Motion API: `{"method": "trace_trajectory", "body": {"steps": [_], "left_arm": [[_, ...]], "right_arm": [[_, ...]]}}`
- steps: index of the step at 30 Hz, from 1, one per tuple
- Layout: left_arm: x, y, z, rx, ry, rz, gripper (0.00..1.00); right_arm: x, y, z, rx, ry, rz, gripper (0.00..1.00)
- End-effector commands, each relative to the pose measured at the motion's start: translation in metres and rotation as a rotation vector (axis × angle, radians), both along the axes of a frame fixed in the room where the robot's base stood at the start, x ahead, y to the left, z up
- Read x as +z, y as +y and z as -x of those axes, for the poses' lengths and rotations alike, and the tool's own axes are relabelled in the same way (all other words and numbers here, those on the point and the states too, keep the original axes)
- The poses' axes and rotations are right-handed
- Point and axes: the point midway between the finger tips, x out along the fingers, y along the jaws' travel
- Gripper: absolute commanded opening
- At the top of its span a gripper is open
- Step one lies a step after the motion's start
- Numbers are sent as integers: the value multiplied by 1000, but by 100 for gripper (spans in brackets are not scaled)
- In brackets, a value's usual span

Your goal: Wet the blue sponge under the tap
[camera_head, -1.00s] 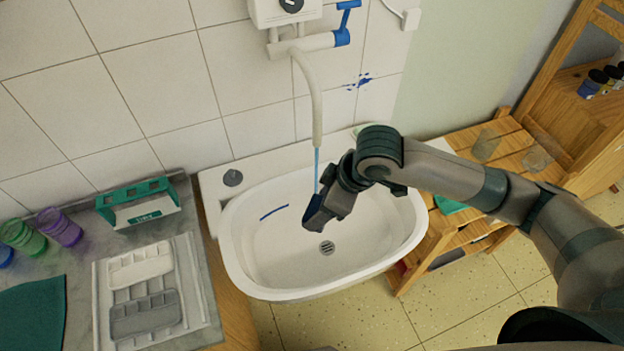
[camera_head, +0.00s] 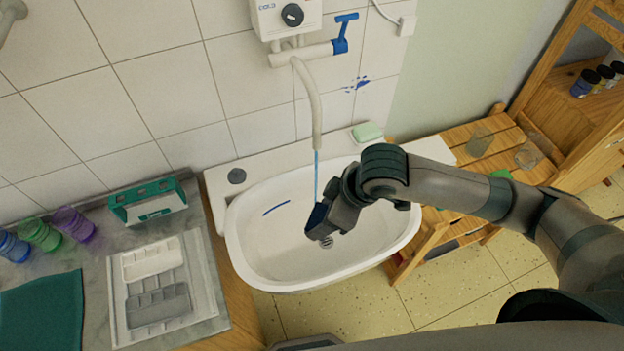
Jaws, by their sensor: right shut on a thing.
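The blue sponge (camera_head: 317,214) is a dark blue piece, mostly hidden by my right gripper (camera_head: 322,229). My right gripper is shut on it and holds it over the white sink basin (camera_head: 265,251), above the drain. The tap (camera_head: 314,105) is a pale curved spout hanging from the wall, with a blue lever (camera_head: 343,36). A thin blue stream of water (camera_head: 316,176) runs down from the spout to the sponge. Whether the sponge looks soaked cannot be told. My left gripper is not in view.
A green soap bar (camera_head: 367,132) lies on the sink's back ledge. Left of the sink, a counter holds a grey-white palette tray (camera_head: 119,305), a teal box (camera_head: 149,203) and coloured cups (camera_head: 73,223). A wooden shelf (camera_head: 452,238) stands right of the sink.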

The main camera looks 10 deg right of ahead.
Motion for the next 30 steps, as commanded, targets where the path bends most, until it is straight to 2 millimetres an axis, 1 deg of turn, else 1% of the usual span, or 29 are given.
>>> {"method": "trace_trajectory", "body": {"steps": [8,9,11,12,13,17,20,23,27,30], "left_arm": [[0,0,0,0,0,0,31],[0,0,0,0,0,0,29],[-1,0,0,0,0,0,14],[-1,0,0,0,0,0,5],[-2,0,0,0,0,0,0],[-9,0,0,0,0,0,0],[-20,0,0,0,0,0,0],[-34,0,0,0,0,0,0],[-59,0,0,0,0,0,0],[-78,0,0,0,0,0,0]], "right_arm": [[0,0,0,0,1,1,44],[0,0,0,0,1,1,44],[0,0,0,-1,1,1,44],[-1,-1,-1,-4,0,1,44],[-1,-1,-2,-7,0,1,44],[-3,-5,-9,-43,-1,2,44],[-4,-12,-20,-102,-3,2,44],[-5,-23,-35,-193,-5,0,44],[-1,-42,-61,-363,-6,0,44],[5,-57,-81,-505,-9,-1,44]]}}
